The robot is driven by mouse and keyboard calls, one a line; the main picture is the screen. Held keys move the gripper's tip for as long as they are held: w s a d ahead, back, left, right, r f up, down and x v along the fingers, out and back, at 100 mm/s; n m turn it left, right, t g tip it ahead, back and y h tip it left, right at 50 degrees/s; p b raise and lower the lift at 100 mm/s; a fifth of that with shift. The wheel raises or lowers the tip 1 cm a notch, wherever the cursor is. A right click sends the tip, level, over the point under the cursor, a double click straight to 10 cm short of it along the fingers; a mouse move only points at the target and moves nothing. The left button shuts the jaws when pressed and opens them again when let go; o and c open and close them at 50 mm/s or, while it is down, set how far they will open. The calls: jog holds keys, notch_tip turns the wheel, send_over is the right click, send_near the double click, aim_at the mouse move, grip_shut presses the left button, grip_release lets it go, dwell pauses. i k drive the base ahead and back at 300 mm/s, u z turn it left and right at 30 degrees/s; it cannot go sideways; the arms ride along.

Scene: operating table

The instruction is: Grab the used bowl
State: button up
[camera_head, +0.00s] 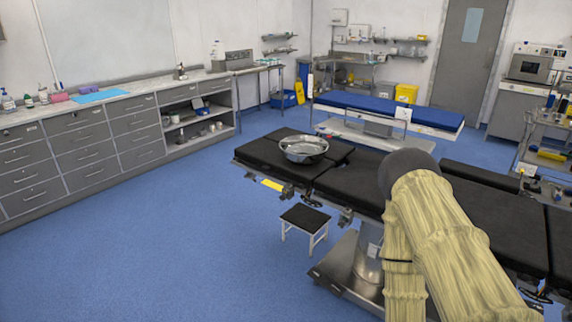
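A shiny metal bowl (303,149) stands on the black padded operating table (258,153), near the table's left end. The bowl looks upright, and something lighter seems to lie in it, too small to tell. My arm, in a pale yellowish cover, rises from the lower right, with a dark rounded part at its upper end over the table's middle. My gripper's fingers do not show. The arm's end is to the right of the bowl and apart from it in the picture.
A small step stool (305,219) stands on the floor before the table. A blue-topped stretcher (385,108) is behind it. Grey drawer cabinets (85,150) line the left wall. A cart (548,150) is at the right. The blue floor at left is clear.

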aim_at(302, 149)
jog(key=u, duration=0.65)
jog(key=i, duration=2.2)
jog(key=z, duration=0.6)
